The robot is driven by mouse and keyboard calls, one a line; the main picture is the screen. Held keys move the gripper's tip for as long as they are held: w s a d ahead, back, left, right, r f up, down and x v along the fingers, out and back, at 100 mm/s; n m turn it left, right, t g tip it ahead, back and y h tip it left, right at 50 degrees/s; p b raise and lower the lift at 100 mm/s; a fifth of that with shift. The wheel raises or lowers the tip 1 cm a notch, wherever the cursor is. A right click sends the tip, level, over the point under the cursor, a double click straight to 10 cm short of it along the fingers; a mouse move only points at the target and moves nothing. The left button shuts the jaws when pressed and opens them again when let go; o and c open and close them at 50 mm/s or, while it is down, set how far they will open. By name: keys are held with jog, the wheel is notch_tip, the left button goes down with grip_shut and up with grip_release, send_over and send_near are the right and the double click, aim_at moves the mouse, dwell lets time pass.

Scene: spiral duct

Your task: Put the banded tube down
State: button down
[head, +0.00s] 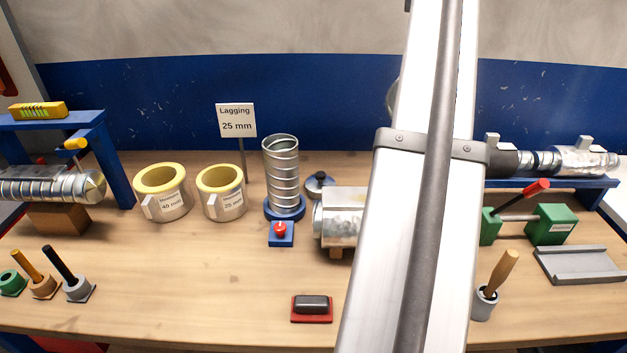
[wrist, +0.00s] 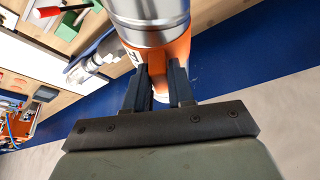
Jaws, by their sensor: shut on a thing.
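The banded tube (wrist: 148,14) is silvery with an orange band (wrist: 178,48) around its end, seen at the top of the wrist view. My gripper (wrist: 161,72) has its two dark fingers closed on an orange tab of that band. The tube's far end runs out of the wrist view. In the head view neither my gripper nor this tube can be made out; a big white and grey part of my arm crosses the right of centre and hides part of the bench.
On the wooden bench (head: 190,290), a spiral duct (head: 281,170) stands upright on a blue base. Two yellow-lined lagging rings (head: 163,195) stand left of it. A silver-wrapped piece (head: 342,215), a red-green tool (head: 550,222) and a grey tray (head: 580,264) are rightward. The front left-centre is clear.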

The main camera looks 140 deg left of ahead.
jog(key=s+d+f+n+g, duration=0.1)
jog(key=s+d+f+n, duration=0.15)
jog(key=s+d, duration=0.6)
jog(key=s+d+f+n+h, duration=0.1)
jog(key=s+d+f, duration=0.25)
jog(key=d, duration=0.95)
jog(key=s+d+f+n+g, duration=0.1)
jog(key=s+d+f+n, duration=0.1)
jog(key=s+d, duration=0.7)
notch_tip(320, 180, down, 28)
jog(key=w+d, duration=0.1)
jog(key=w, duration=0.1)
jog(key=shift+w+d, duration=0.15)
jog(key=shift+d, duration=0.25)
jog(key=shift+f+m, duration=0.1)
jog(key=shift+m, duration=0.15)
jog(key=c, duration=1)
grip_release()
jog(key=shift+o, duration=0.2)
jog(key=v, duration=1.2)
